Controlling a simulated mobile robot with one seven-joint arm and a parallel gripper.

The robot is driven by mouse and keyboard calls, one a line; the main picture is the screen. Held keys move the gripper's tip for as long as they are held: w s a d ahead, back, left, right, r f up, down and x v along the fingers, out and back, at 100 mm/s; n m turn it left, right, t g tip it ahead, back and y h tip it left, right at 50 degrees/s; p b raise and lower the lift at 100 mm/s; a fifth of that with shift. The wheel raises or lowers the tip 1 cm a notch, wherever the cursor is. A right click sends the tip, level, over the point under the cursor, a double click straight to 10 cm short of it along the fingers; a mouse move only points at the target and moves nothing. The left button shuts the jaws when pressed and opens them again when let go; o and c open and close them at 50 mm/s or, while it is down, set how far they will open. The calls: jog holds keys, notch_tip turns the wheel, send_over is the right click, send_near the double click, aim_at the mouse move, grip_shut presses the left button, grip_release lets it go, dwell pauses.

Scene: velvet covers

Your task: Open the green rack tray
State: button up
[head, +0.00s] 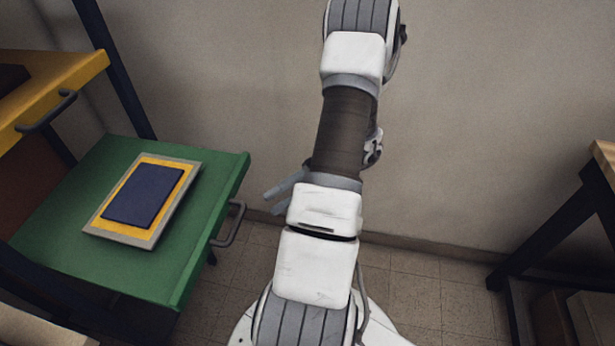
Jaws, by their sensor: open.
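The green rack tray (140,267) is pulled out of the rack at the left of the head view. A flat stack lies on it: a dark blue piece (145,194) on a yellow one on a grey one. The tray's grey handle (236,224) is on its right front edge. My gripper (272,190) shows partly behind my arm, with grey fingers pointing left. It is open and appears empty, to the right of the tray and apart from the handle in the picture. The rest of my gripper is hidden by my arm.
A yellow tray (75,72) with its own handle (47,112) sits above the green one, at upper left. A dark blue rack post (112,65) stands behind. A table with dark legs (548,233) is at right. Tiled floor (420,285) lies clear between, before a plain wall.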

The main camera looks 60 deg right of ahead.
jog(key=v, duration=0.7)
jog(key=shift+p, duration=0.35)
